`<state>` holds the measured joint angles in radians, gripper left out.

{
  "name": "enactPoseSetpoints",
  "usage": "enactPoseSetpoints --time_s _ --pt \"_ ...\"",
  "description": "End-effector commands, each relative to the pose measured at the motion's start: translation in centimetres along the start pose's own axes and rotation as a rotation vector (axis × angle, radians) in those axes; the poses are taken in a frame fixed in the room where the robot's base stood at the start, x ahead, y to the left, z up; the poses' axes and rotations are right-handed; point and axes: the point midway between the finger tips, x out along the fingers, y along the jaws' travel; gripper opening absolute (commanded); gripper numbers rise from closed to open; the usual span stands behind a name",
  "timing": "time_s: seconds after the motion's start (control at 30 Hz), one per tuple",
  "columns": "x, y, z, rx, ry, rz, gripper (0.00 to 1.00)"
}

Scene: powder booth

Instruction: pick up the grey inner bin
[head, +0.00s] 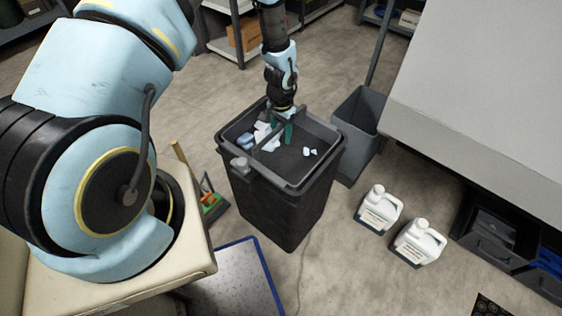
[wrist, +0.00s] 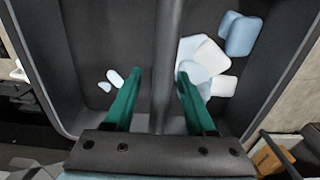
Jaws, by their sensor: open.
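The grey inner bin (head: 318,153) sits inside a tall black outer bin (head: 282,212), with a straight grey bar handle (head: 261,143) across its top. Crumpled white and pale blue waste lies inside it. My gripper (head: 282,130) points down over the inner bin with its green fingers open. In the wrist view, the inner bin (wrist: 105,30) fills most of the picture. The handle (wrist: 167,50) runs between the two fingers of my gripper (wrist: 159,76), one on each side, with gaps visible. Whether the fingertips reach below the handle is hard to tell.
A grey bin (head: 356,116) stands close behind on the right. Two white jugs (head: 379,209) stand on the floor at right, below a large grey cabinet (head: 490,85). A blue-edged panel (head: 235,283) lies in front. Shelving (head: 226,47) stands at the back.

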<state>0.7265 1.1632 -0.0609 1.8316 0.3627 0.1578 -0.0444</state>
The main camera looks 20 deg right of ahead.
Motion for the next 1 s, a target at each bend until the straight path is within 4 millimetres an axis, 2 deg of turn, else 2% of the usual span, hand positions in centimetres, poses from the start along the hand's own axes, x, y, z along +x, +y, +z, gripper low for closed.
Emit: enactPoseSetpoints --time_s 0.23,0.7,1.0 --pt "0.12 -0.02 -0.02 0.0 0.001 0.0 0.55" --pt "0.09 -0.02 -0.01 0.0 0.0 0.0 0.02" --pt "0.08 -0.03 0.0 0.0 0.0 0.0 0.0"
